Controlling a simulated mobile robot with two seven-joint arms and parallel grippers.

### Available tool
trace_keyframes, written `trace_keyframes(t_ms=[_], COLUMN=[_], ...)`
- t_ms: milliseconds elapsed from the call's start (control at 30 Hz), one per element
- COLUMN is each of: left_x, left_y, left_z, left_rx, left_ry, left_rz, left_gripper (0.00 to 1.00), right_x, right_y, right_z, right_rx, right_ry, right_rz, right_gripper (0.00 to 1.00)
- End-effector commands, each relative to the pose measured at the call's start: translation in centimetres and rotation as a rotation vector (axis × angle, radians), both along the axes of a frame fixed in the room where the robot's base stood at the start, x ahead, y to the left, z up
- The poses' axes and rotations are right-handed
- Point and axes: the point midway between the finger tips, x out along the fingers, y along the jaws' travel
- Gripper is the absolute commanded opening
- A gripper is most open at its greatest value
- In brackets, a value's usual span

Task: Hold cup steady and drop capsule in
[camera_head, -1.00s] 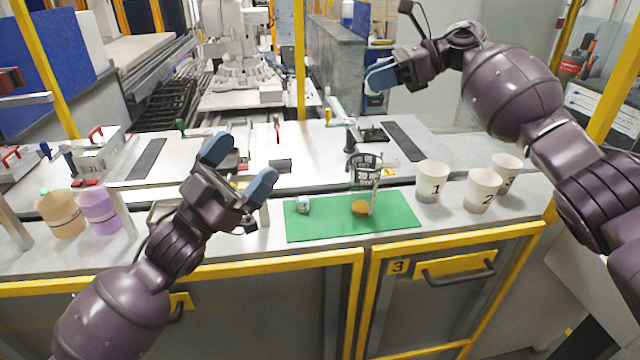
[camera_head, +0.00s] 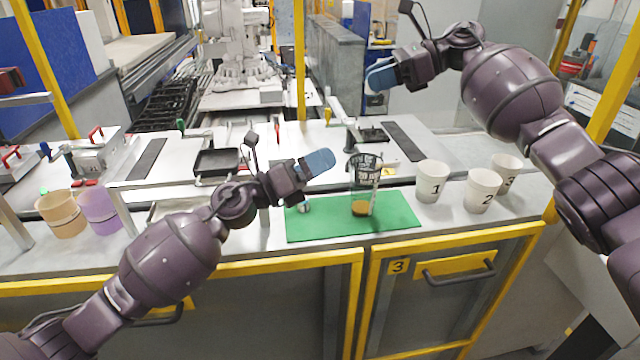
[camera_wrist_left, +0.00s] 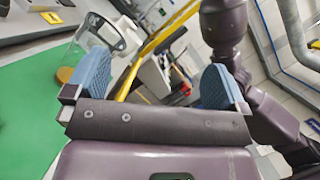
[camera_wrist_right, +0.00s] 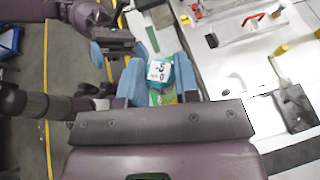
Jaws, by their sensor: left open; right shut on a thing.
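A clear glass cup (camera_head: 362,185) with dark markings and a brown bottom stands upright on the green mat (camera_head: 400,217). My left gripper (camera_head: 318,162) is open and empty, just left of the cup and above the mat. In the left wrist view the cup (camera_wrist_left: 108,35) shows beyond one finger, not between the fingers. My right gripper (camera_head: 380,77) is raised high behind the cup. In the right wrist view it is shut on a teal capsule (camera_wrist_right: 161,73) with a white numbered label. A small pale round thing (camera_head: 304,207) lies on the mat, partly hidden by my left gripper.
White cups numbered 1 (camera_head: 432,182), 2 (camera_head: 481,190) and 3 (camera_head: 507,166) stand right of the mat. An orange cup (camera_head: 62,215) and a purple cup (camera_head: 100,210) stand at the left. A black tray (camera_head: 217,162) lies behind my left arm.

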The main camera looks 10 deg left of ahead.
Motion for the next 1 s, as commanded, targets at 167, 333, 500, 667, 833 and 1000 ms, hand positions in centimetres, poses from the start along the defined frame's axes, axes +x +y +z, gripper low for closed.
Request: trace_keyframes(t_ms=[167, 333, 500, 667, 833, 1000], left_x=[1.8, 2.9, 3.4, 4.0, 5.4, 7.2], left_y=[-0.4, -0.4, -0.3, -0.9, -2.6, -4.7], left_z=[-3.0, -5.3, -6.4, -6.7, -6.6, -6.6], left_rx=[0.284, 0.491, 0.596, 0.617, 0.614, 0.613], left_ry=[-0.199, -0.342, -0.415, -0.431, -0.43, -0.429], left_rz=[0.084, 0.13, 0.149, 0.151, 0.15, 0.151], left_gripper=[1.0, 1.0, 1.0, 1.0, 1.0, 1.0], right_x=[0.0, 0.0, 0.0, 0.0, 0.0, 0.0], right_y=[0.0, 0.0, 0.0, 0.0, 0.0, 0.0], right_z=[0.0, 0.0, 0.0, 0.0, 0.0, 0.0], right_rx=[0.0, 0.0, 0.0, 0.0, 0.0, 0.0], right_ry=[0.0, 0.0, 0.0, 0.0, 0.0, 0.0], right_rz=[0.0, 0.0, 0.0, 0.0, 0.0, 0.0], right_gripper=[0.07, 0.07, 0.07, 0.07, 0.07, 0.07])
